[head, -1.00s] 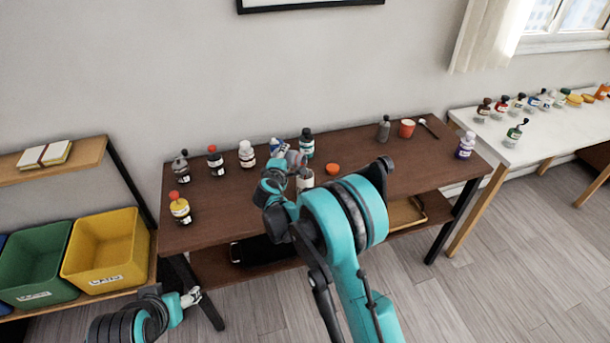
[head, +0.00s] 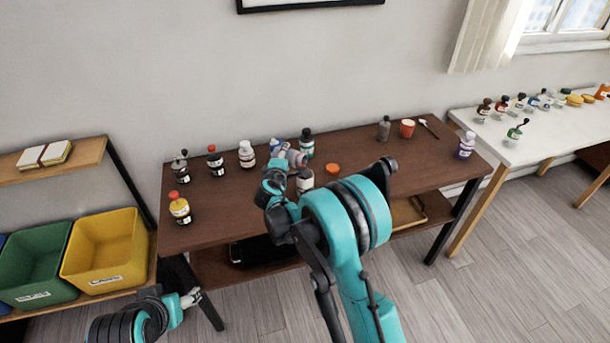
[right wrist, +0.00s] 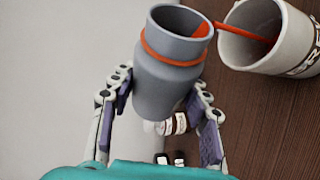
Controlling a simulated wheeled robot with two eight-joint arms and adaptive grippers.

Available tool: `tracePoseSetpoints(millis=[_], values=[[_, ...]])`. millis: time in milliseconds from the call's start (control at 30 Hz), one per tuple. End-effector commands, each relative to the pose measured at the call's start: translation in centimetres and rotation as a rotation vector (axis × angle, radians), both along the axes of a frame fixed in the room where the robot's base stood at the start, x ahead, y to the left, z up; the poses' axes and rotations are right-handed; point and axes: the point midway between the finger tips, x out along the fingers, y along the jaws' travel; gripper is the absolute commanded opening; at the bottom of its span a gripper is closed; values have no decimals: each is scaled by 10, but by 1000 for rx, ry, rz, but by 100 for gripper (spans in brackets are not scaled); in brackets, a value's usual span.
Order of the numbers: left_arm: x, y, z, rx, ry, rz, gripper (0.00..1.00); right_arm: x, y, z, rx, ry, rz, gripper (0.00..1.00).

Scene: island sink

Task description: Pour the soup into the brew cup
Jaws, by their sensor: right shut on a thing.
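My right gripper (right wrist: 158,115) is shut on a grey flask (right wrist: 168,90) with an orange band; orange soup (right wrist: 197,22) shows inside its mouth. In the head view the flask (head: 297,158) is tilted above the brew cup. The brew cup (right wrist: 240,55) is pale with dark lettering, beside the flask's mouth in the right wrist view. An orange-red stream runs from the flask's lip into the cup. In the head view the cup (head: 305,182) stands on the brown table, partly hidden by my right arm. My left gripper (head: 191,298) is low at the left, apart from the table; its fingers are too small to judge.
An orange lid (head: 332,169) lies right of the cup. Several bottles stand behind and left, including a white one (head: 247,155) and a dark one (head: 306,145). A red cup (head: 407,128) and grey bottle (head: 384,129) stand at the right. The table's middle right is clear.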

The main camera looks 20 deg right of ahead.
Motion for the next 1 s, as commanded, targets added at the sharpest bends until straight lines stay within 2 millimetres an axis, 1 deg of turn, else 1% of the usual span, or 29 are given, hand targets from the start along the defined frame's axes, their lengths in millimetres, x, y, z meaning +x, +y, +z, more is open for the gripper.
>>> tracePoseSetpoints(millis=[1000], values=[[0, 0, -4, 0, 0, 0, 62, -1, -1, 5, 50, -48, 0, 8]])
